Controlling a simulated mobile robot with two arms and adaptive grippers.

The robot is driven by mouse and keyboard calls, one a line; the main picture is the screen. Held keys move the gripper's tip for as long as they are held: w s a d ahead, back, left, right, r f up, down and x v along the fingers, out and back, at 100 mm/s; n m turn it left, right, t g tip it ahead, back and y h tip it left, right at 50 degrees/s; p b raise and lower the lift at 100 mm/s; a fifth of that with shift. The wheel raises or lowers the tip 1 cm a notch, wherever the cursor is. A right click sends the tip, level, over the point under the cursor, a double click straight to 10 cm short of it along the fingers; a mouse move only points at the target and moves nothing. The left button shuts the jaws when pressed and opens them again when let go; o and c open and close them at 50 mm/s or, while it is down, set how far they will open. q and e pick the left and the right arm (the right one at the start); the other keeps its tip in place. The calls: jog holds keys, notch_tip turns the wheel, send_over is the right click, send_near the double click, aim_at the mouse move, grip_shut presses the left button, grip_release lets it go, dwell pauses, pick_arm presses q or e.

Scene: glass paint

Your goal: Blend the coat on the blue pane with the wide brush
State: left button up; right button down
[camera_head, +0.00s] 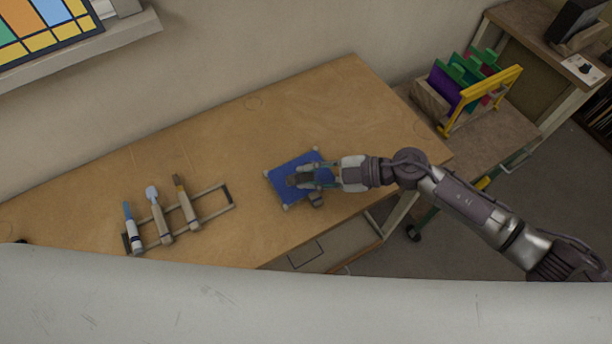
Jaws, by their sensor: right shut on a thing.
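The blue pane (283,181) lies on the wooden table, on small pale corner supports. My right gripper (305,178) is over the pane's right part, with its arm coming in from the right. It is shut on what looks like the wide brush (316,199); a short light end shows beside the fingers at the pane's lower right edge. The gripper hides most of the brush, and I cannot tell whether its bristles touch the pane. The coat is too small to make out. My left gripper is not in view.
A low rack (215,213) on the table's left holds a blue-tipped tool (132,230), a pale-tipped tool (158,215) and a brown-tipped brush (184,201). The table's back middle is clear.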

jog(key=shift+w+d+f, duration=0.1)
jog(key=shift+w+d, duration=0.3)
jog(key=shift+d, duration=0.25)
jog(key=w+d, duration=0.2)
jog(key=d, duration=0.1)
jog(key=shift+b, duration=0.4)
jog(key=shift+r, duration=0.25)
notch_tip(320, 180, up, 5)
jog(key=p, duration=0.5)
jog(key=shift+f, duration=0.1)
